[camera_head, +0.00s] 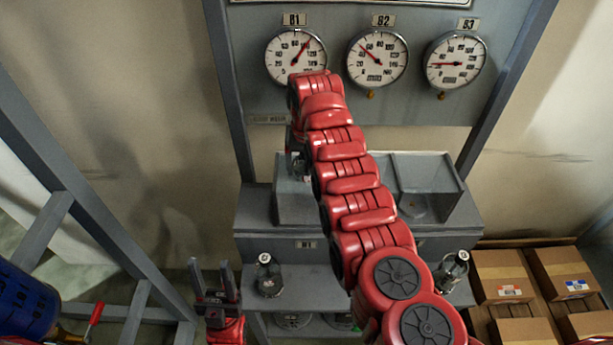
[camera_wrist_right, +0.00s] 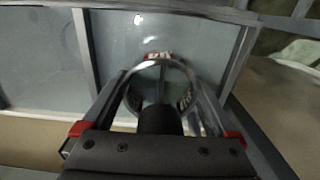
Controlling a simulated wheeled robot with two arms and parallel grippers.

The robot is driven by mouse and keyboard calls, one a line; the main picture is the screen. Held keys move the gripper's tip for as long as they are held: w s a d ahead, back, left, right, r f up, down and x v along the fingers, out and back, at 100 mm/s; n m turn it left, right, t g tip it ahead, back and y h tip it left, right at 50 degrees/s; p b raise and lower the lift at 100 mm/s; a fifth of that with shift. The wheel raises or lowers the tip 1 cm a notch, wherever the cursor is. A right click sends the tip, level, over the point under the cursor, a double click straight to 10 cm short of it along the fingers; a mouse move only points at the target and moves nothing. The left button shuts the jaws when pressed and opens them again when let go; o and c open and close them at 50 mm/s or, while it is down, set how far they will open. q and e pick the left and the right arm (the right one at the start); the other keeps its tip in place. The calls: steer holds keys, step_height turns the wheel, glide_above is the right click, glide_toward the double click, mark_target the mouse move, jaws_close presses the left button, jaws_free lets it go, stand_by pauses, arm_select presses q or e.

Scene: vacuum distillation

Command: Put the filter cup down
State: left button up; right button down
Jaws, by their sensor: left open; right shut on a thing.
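The filter cup (camera_wrist_right: 160,67) is a clear glass piece with a round rim and red-and-white marks, seen between my right gripper's fingers (camera_wrist_right: 160,95) in the right wrist view. My right gripper is shut on it. In the head view my right arm reaches up and left, and the right gripper (camera_head: 296,145) is over the left part of a grey open-topped box (camera_head: 418,170). The arm hides part of this box. I cannot tell whether the cup touches the box floor. My left gripper (camera_head: 217,285) is open and empty at the lower left, apart from the bench.
Three gauges (camera_head: 377,58) hang on the panel behind. Small glass flasks stand on the lower shelf (camera_head: 310,290), one at left (camera_head: 268,275) and one at right (camera_head: 453,270). Cardboard boxes (camera_head: 503,277) lie at right, a blue drum (camera_head: 25,300) at left.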

step_height(320, 180, down, 3)
steer(key=shift+p, duration=0.65)
steer(key=shift+f, duration=0.2)
steer(key=shift+f, duration=0.15)
jaws_free()
